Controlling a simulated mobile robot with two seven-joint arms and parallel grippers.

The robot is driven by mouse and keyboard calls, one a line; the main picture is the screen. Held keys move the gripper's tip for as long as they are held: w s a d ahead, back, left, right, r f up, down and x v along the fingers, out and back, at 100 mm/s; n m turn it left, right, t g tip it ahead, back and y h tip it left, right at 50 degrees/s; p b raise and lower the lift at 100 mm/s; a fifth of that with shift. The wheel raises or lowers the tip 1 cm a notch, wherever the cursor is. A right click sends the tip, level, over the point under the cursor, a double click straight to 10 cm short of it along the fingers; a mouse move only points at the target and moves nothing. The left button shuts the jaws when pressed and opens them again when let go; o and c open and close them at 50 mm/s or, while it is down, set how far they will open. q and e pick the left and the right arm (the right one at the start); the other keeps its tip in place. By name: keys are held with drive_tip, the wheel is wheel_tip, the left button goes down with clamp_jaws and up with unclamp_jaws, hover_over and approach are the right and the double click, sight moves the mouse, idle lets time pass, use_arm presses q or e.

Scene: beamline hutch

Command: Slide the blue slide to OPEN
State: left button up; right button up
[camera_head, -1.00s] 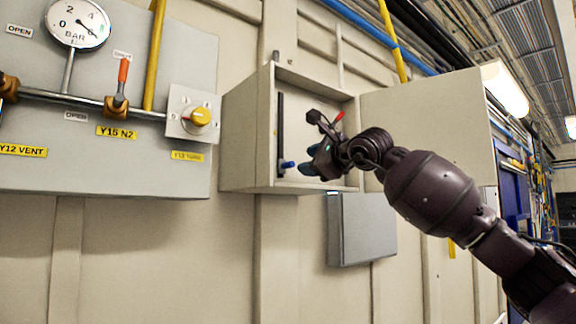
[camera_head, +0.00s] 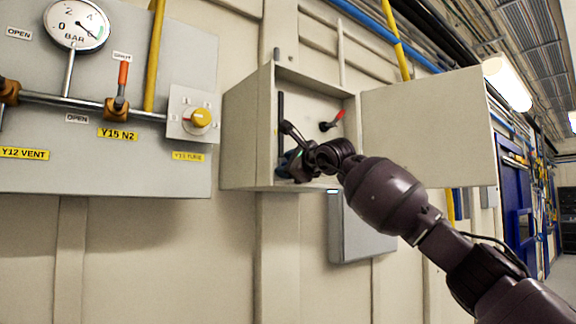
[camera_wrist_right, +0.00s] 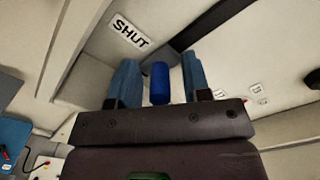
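The blue slide (camera_wrist_right: 159,83) shows in the right wrist view as a blue knob between the two blue fingers of my right gripper (camera_wrist_right: 158,80). Gaps show on both sides of the knob, so the fingers are open around it and not closed on it. A SHUT label (camera_wrist_right: 131,35) is just beyond the left finger. In the head view my right gripper (camera_head: 287,168) is inside the open wall box, at the lower end of the dark vertical slide rail (camera_head: 281,115). The gripper hides the knob there. My left gripper is not in view.
The wall box (camera_head: 247,145) has side walls close around my right gripper, and its door (camera_head: 428,125) stands open to the right. A red-handled lever (camera_head: 333,121) is inside. A grey panel (camera_head: 150,90) with gauge and valves is at left; a grey box (camera_head: 360,228) is below.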

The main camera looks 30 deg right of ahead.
clamp_jaws()
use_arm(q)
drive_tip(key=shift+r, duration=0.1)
